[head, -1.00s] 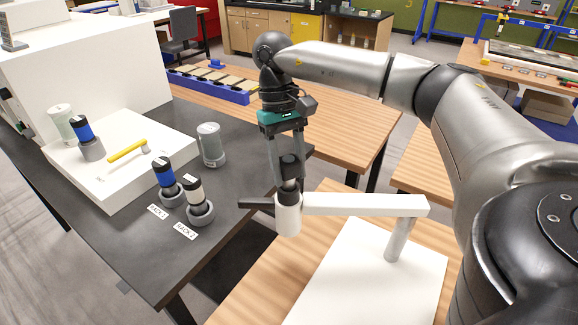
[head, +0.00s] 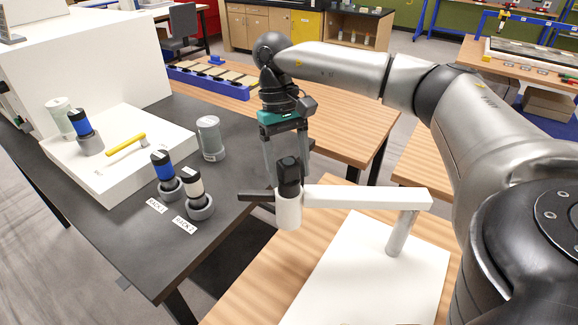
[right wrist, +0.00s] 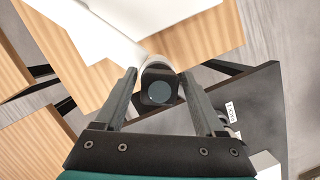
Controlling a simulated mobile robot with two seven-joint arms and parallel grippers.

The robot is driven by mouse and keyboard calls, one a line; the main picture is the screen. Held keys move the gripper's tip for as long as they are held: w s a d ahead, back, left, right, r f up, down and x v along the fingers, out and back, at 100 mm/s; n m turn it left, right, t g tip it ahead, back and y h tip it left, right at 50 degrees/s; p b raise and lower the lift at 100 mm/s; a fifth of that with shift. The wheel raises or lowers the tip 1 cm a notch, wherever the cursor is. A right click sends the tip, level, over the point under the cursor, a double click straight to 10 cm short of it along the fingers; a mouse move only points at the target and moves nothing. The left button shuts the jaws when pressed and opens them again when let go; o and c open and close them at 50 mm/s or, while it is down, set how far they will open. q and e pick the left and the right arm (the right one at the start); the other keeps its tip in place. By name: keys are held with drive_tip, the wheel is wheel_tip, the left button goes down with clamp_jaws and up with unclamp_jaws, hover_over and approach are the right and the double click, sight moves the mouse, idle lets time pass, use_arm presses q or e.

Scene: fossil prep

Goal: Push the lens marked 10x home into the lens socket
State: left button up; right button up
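A black lens (head: 289,172) stands upright in the top of the white cylindrical socket (head: 288,210) at the end of the white stand arm. No marking on it can be read. How deep it sits cannot be told. In the right wrist view the black lens (right wrist: 160,84) shows end-on with a dark glass face. My right gripper (head: 286,178) is over the socket with its fingers on both sides of the lens. In the right wrist view the fingers are apart, with a gap to the lens on each side. My left gripper is not in view.
Blue-and-black (head: 165,173) and white-and-black (head: 195,192) cylinders stand in grey holders on the dark bench. A grey-green jar (head: 210,138) stands behind them. A yellow-handled tool (head: 126,144) lies on a white block. The white arm (head: 365,198) extends right to its post.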

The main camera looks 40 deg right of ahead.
sight(288, 161)
drive_tip(key=shift+o, duration=0.7)
drive_tip(key=v, duration=0.7)
drive_tip(key=p+v, duration=0.4)
drive_tip(key=v, duration=0.4)
drive_tip(key=shift+r, duration=0.15)
drive_tip(key=shift+s, duration=0.1)
